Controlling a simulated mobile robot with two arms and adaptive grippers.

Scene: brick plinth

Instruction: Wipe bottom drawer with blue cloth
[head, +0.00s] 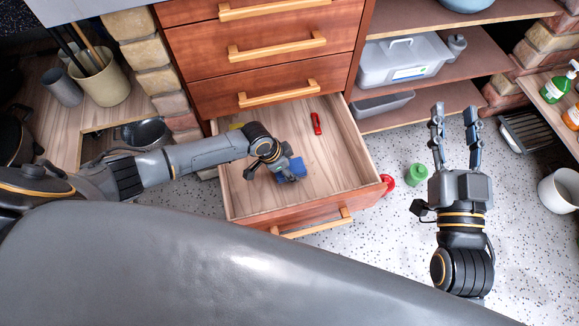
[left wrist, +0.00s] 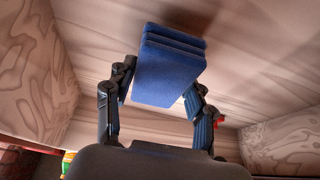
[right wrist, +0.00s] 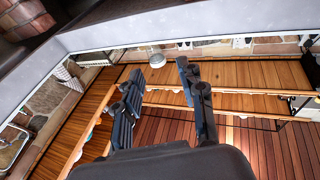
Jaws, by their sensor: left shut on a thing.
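The bottom drawer (head: 345,183) is pulled out, with a pale wooden inside and a reddish front. My left gripper (head: 277,172) is down inside it. It is shut on the blue cloth (head: 292,170), a folded block. In the left wrist view the cloth (left wrist: 170,68) sits between the two fingers, close to the drawer's wooden floor; I cannot tell if it touches. My right gripper (head: 455,125) is open and empty, over the floor right of the drawer. It also shows open in the right wrist view (right wrist: 160,80).
A red-handled tool (head: 317,123) lies in the drawer's back right part. A yellow thing (head: 237,126) is at its back left corner. A green bottle (head: 416,174) and a red item (head: 387,182) stand on the floor beside the drawer. Shelves with a plastic bin (head: 400,62) are at right.

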